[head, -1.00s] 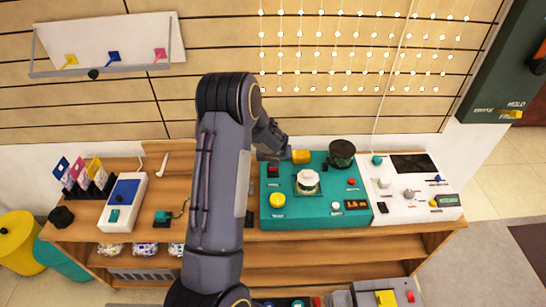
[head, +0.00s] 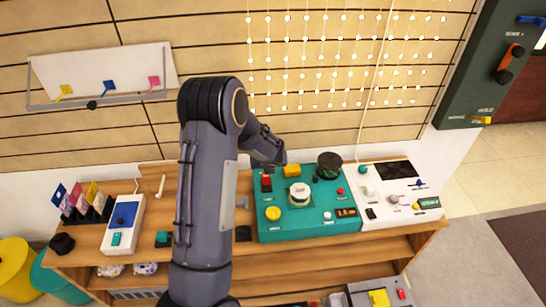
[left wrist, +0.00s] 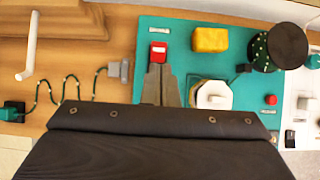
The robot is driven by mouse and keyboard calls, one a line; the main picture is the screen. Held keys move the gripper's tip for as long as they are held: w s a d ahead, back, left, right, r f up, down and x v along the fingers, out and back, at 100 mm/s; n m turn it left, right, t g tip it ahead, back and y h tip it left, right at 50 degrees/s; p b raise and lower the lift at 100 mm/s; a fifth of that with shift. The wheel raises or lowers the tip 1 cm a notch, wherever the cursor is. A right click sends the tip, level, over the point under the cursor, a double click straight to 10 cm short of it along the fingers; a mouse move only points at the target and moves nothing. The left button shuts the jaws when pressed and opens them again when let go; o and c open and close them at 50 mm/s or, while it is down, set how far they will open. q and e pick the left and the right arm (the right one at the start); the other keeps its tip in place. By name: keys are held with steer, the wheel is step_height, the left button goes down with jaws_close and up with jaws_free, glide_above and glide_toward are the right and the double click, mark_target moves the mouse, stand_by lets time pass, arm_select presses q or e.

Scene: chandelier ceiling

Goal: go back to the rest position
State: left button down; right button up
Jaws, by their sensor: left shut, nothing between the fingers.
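My left arm (head: 207,190) rises through the middle of the head view and bends over at the top. Its gripper (head: 276,158) points down near the upper left of a teal console (head: 335,226). In the left wrist view the gripper (left wrist: 161,70) is shut and empty, its fingers side by side just below a red switch (left wrist: 159,50) on the console. I cannot tell whether the tips touch the console. A yellow block (left wrist: 210,39) lies right of the fingers, apart from them. My right gripper is not in view.
A wooden shelf unit (head: 275,251) carries the console, a white panel (head: 400,213) and a blue-screened white device (head: 124,216). A dark knobbed panel (head: 490,65) stands at upper right. A white cap (left wrist: 214,95) and dark round container (left wrist: 283,45) are close right of my gripper.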

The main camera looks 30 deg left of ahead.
arm_select(q)
steer(key=s+d+r+n+h, duration=0.1)
steer(key=s+d+r+n, duration=0.2)
steer(key=s+r+n, duration=1)
steer(key=s+d+r+n+h, duration=0.3)
steer(key=s+d+n, duration=0.5)
steer(key=s+d, duration=0.1)
steer(key=s+d+r+n+h, duration=0.3)
steer(key=s+d+n+h, duration=0.1)
steer(key=s+d+n, duration=0.4)
steer(key=shift+s+d+r+n, duration=0.35)
steer(key=shift+s+d+n, duration=0.05)
steer(key=shift+s, duration=0.6)
